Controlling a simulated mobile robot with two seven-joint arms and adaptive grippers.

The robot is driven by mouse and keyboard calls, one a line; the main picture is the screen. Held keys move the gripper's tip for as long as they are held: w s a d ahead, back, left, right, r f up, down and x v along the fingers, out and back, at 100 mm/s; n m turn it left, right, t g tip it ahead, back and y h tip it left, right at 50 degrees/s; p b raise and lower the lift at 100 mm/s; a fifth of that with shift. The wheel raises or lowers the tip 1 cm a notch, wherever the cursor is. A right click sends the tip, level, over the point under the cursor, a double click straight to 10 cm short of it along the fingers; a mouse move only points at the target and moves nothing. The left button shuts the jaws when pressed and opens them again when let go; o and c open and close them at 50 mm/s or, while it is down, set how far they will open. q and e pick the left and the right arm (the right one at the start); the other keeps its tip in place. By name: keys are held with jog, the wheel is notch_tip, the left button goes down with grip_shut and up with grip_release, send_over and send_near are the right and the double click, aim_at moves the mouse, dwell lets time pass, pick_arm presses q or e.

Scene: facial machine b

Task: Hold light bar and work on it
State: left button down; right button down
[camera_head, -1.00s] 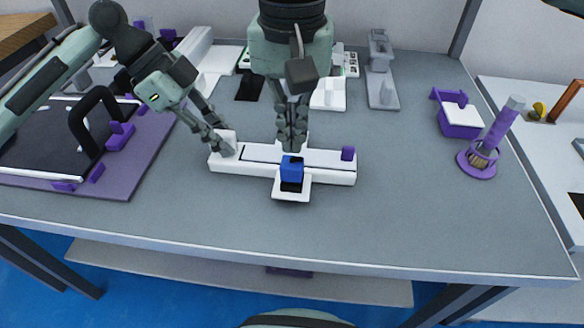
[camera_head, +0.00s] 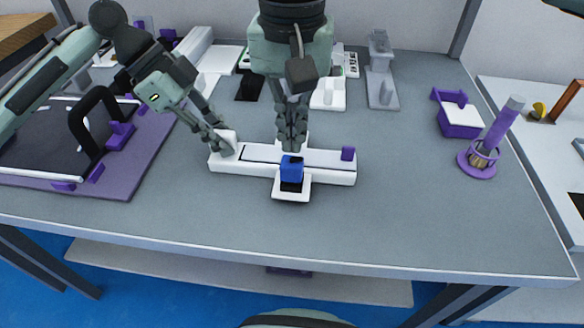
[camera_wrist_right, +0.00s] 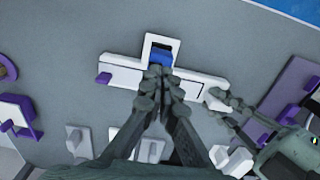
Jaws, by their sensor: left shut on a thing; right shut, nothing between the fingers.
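The white light bar (camera_head: 328,172) lies flat on the grey table, with a dark strip along its left part and a purple knob (camera_head: 348,153) near its right end. A blue block (camera_head: 291,172) sits at its middle, over a white frame with a dark opening. My left gripper (camera_head: 224,146) is shut on the raised white piece at the bar's left end. My right gripper (camera_head: 291,147) is shut and empty, its fingertips at or just above the blue block. In the right wrist view the fingertips (camera_wrist_right: 164,80) hide part of the blue block (camera_wrist_right: 160,57); contact is unclear.
A purple-edged mat (camera_head: 110,187) with a black handle lies at left. Several white and grey parts stand along the back. A purple box (camera_head: 460,119) and a purple brush holder (camera_head: 477,165) stand at right. The table's front is clear.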

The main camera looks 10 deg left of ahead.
aim_at(292, 162)
pick_arm(q)
jog(key=shift+f, duration=0.1)
pick_arm(e)
jog(key=shift+f, duration=1.5)
dwell(0.3)
jog(key=shift+r, duration=0.1)
dwell(0.3)
jog(key=shift+r, duration=3.45)
pick_arm(q)
jog(key=c, duration=1.4)
grip_release()
jog(key=shift+o, duration=0.2)
jog(key=shift+a, duration=0.1)
jog(key=v, duration=1.2)
jog(key=shift+s, duration=0.1)
pick_arm(e)
jog(key=shift+f, duration=0.1)
